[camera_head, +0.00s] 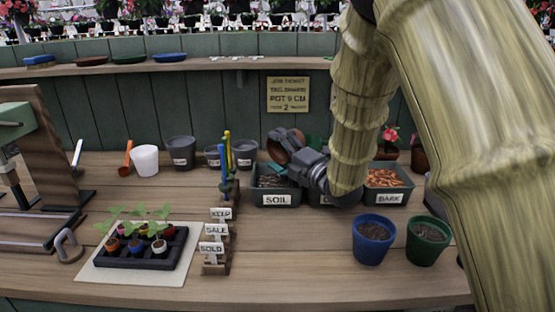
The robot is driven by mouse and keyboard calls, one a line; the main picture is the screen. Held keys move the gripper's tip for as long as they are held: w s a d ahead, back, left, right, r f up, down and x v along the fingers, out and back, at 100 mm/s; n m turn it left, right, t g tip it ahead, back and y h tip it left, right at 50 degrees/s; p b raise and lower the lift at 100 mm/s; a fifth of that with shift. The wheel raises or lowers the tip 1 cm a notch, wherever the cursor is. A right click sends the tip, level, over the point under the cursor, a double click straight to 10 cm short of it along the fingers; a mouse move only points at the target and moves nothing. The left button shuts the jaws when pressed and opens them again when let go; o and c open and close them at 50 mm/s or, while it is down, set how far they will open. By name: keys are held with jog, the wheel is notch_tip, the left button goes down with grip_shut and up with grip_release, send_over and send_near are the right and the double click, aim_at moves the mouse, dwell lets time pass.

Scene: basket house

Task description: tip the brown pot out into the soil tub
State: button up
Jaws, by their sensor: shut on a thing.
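The brown pot (278,152) is tilted on its side, held above the soil tub (262,199). The tub is a dark grey box with a SOIL label on its front and dark contents. My gripper (294,142) is shut on the pot, reaching in from the right. The gripper and wrist hide part of the pot and the tub's right rim. I cannot tell whether anything is falling from the pot.
A BARK tub (388,197) stands right of my wrist, with another tub between, partly hidden. A blue pot (373,242) and a green pot (428,240) stand in front. Label stakes (216,245) and a seedling tray (137,250) are at left. The front middle bench is clear.

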jog(key=shift+s+m+b, duration=0.1)
jog(key=shift+m+b, duration=0.2)
jog(key=shift+b, duration=0.4)
jog(key=shift+r+p, duration=0.15)
jog(key=shift+p, duration=0.15)
jog(key=shift+r+m+p, duration=0.1)
jog(key=shift+m+p, duration=0.35)
jog(key=shift+m, duration=0.05)
jog(key=m+p, duration=0.5)
jog(key=p, duration=0.2)
jog(key=shift+m+h, duration=0.3)
jog(key=shift+h, duration=0.1)
notch_tip(320, 180, up, 4)
jog(key=m+p, duration=0.6)
jog(key=p, duration=0.3)
jog(key=shift+h+p, duration=0.3)
jog(key=shift+p, duration=0.1)
jog(key=m, duration=0.1)
jog(key=m+p, duration=0.1)
jog(key=m, duration=0.2)
jog(key=shift+s+f+g, duration=0.1)
jog(key=shift+f+g, duration=0.15)
jog(key=shift+g, duration=0.05)
jog(key=shift+a+f+m+p, duration=0.1)
jog(key=shift+m+p, duration=0.35)
jog(key=shift+m, duration=0.65)
